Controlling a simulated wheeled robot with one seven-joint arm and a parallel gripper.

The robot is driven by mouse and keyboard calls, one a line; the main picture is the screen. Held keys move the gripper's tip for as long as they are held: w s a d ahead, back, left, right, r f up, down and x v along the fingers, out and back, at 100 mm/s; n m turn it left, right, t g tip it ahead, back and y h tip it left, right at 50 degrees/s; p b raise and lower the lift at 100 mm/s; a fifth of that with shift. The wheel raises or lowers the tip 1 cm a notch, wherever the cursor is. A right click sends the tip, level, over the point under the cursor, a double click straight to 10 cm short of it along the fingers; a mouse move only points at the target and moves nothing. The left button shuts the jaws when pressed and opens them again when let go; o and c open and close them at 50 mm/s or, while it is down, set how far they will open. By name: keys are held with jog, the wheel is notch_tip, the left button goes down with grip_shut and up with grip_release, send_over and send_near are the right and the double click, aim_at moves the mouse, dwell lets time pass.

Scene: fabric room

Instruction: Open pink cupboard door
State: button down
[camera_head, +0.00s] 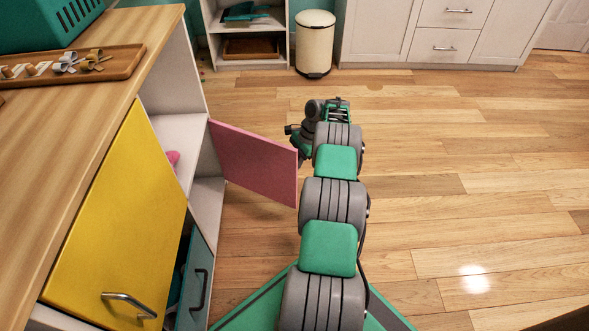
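The pink cupboard door (256,163) stands swung out wide from the white cabinet on the left, hinged at its far side. Its free edge is beside my arm. The space behind it shows white shelves (185,140), with a small pink item (173,158) on one of them. My gripper (299,143) is at the far end of my arm, close to the upper free corner of the pink door. Its fingers are small and partly hidden, so I cannot tell whether they touch the door or are open or shut.
A yellow door (120,225) with a metal handle and a teal front (197,283) are near left, under a wooden counter (95,125). A tray (110,68) sits on the counter. A cream bin (315,43) and white cabinets (440,35) stand behind. The floor to the right is clear.

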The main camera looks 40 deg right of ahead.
jog(key=shift+w+a, duration=0.15)
jog(key=shift+w, duration=0.15)
jog(key=c, duration=1.7)
grip_release()
jog(key=shift+a, duration=0.1)
jog(key=shift+o, duration=0.9)
jog(key=shift+s+d, duration=0.1)
jog(key=shift+d, duration=0.1)
